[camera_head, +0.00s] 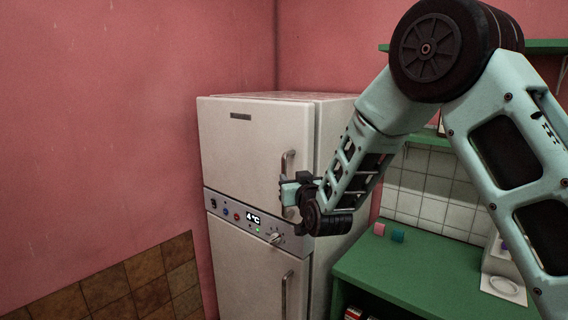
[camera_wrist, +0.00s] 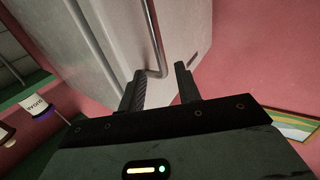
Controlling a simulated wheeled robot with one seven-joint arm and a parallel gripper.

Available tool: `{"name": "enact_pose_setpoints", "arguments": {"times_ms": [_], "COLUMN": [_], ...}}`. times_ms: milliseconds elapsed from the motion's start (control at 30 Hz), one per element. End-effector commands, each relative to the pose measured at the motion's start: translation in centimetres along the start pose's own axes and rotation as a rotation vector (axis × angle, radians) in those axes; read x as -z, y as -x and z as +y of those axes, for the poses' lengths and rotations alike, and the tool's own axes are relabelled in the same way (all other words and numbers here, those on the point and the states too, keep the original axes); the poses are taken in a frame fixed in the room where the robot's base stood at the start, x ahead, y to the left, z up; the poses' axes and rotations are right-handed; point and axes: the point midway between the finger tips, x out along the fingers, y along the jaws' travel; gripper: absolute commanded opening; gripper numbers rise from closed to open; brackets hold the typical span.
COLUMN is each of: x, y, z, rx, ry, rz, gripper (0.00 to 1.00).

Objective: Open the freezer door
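The white fridge-freezer has an upper door (camera_head: 245,145), which is shut flush with the body. It fills the top of the wrist view (camera_wrist: 115,45). Its upright metal handle (camera_head: 284,170) is on the door's right side. My gripper (camera_head: 285,192) is at the lower part of this handle and partly hides it. In the wrist view, my gripper (camera_wrist: 160,70) is open, with its two dark fingers apart. The bent end of the handle (camera_wrist: 157,50) shows between the fingertips; contact cannot be told.
A control panel (camera_head: 255,222) with a knob and a 4°C display lies below the upper door. The lower door (camera_head: 245,270) has its own handle (camera_head: 286,293). A green counter (camera_head: 420,275) with small blocks stands to the right. A pink wall (camera_head: 110,110) is at the left.

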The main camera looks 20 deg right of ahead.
Motion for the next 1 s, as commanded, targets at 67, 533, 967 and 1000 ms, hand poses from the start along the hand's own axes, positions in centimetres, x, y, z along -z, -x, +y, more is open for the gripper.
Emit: {"name": "enact_pose_setpoints", "arguments": {"times_ms": [67, 533, 967, 1000], "x": [0.4, 0.1, 0.0, 0.0], "y": [-1.8, -8.1, -8.4, -8.4], "z": [0.1, 0.0, 0.0, 0.0], "rx": [-0.002, 0.000, 0.000, 0.000], "ry": [0.000, 0.000, 0.000, 0.000], "rz": [-0.001, -0.001, -0.001, -0.001], "gripper": [0.33, 0.33, 0.06, 0.00]}}
